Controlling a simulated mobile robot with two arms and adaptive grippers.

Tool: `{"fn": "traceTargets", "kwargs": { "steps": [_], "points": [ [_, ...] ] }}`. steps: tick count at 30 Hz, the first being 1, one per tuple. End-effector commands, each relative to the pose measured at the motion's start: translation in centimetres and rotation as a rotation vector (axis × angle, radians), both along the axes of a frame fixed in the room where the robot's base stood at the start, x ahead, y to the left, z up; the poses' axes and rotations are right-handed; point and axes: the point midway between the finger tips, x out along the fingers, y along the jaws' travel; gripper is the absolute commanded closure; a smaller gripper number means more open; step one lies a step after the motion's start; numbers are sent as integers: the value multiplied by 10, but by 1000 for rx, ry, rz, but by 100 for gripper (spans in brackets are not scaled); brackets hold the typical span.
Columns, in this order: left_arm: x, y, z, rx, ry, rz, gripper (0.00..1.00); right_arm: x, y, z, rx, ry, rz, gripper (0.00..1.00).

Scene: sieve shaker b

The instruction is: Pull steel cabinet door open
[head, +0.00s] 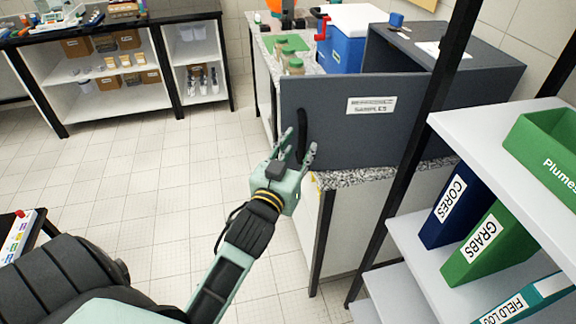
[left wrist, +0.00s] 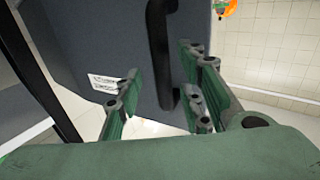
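The steel cabinet (head: 485,78) is dark grey and stands on a speckled counter. Its door (head: 350,135) carries a white label reading SAMPLES and stands ajar, its left edge swung out from the body. A black vertical bar handle (head: 302,135) is near that edge. My left gripper (head: 297,148) is at the handle's lower part, fingers spread. In the left wrist view the handle (left wrist: 160,55) runs down between the open fingers (left wrist: 155,95), with a gap to the left finger; contact on the right side is unclear. My right gripper is out of view.
A blue cooler (head: 342,52) and jars (head: 296,66) stand behind the door on the counter. A black-post shelf with binders (head: 487,245) and a green bin (head: 545,150) is close on the right. Tiled floor (head: 150,190) at left is clear.

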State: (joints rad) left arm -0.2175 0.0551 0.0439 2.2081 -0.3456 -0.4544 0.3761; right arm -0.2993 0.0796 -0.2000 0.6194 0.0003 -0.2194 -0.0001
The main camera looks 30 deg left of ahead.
Motion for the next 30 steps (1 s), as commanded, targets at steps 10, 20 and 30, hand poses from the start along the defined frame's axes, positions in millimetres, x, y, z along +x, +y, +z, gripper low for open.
{"fn": "traceTargets", "kwargs": {
  "steps": [10, 20, 30],
  "points": [
    [-69, -12, -2, -2, 6, 3, 64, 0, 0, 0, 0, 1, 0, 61],
    [-90, -16, 0, 0, 1, 2, 64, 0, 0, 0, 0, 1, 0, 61],
    [-89, -16, 0, 0, 1, 2, 64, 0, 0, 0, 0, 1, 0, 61]
  ]
}}
